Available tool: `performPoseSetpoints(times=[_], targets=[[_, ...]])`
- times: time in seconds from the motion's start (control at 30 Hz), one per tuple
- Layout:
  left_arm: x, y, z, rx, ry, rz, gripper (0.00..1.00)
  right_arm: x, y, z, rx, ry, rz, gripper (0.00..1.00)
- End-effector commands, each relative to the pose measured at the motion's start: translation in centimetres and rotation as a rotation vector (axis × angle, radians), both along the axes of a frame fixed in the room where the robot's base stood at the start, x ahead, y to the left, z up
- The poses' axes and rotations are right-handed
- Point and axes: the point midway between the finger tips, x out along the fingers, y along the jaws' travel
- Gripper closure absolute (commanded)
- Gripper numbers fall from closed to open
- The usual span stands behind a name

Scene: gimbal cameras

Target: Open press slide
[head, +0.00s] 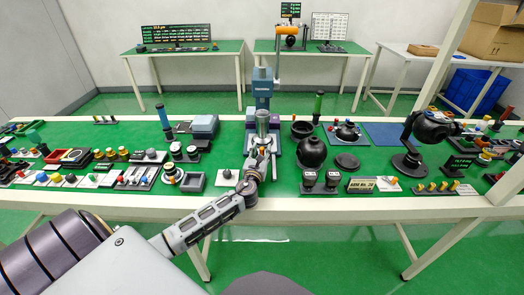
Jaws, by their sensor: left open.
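The press (262,80) stands upright at the middle of the green bench, with a blue head on top. A grey metal cylinder (263,122) sits below the blue head. The press's dark purple base parts show on both sides of my gripper. My left gripper (261,148) is open in front of the press, just below the metal cylinder. I cannot tell whether its fingers touch the press. The gripper and wrist hide part of the lower front of the press, and I cannot make out the slide clearly. My right gripper is not in view.
A gimbal camera (432,127) on a round base is farther right. Small parts crowd the bench's left side.

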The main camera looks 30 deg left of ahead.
Motion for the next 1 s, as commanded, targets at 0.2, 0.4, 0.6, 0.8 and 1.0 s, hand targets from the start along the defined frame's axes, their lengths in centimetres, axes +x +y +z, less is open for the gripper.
performPoseSetpoints(times=[0.2, 0.4, 0.6, 0.8, 1.0], targets=[[1.02, 0.33, -0.02, -0.001, 0.001, -0.001, 0.59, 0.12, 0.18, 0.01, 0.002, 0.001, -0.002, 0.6], [1.21, 0.42, -0.02, -0.001, 0.001, -0.001, 0.59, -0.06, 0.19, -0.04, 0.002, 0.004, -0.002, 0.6], [1.2, 0.42, -0.01, 0.0, 0.001, -0.001, 0.62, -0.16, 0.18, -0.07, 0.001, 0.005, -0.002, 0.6], [1.19, 0.42, 0.0, 0.0, 0.001, -0.001, 0.88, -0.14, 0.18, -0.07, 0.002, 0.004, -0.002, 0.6], [1.19, 0.43, 0.0, 0.0, 0.001, -0.001, 1.0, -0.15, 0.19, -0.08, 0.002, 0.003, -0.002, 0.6]])
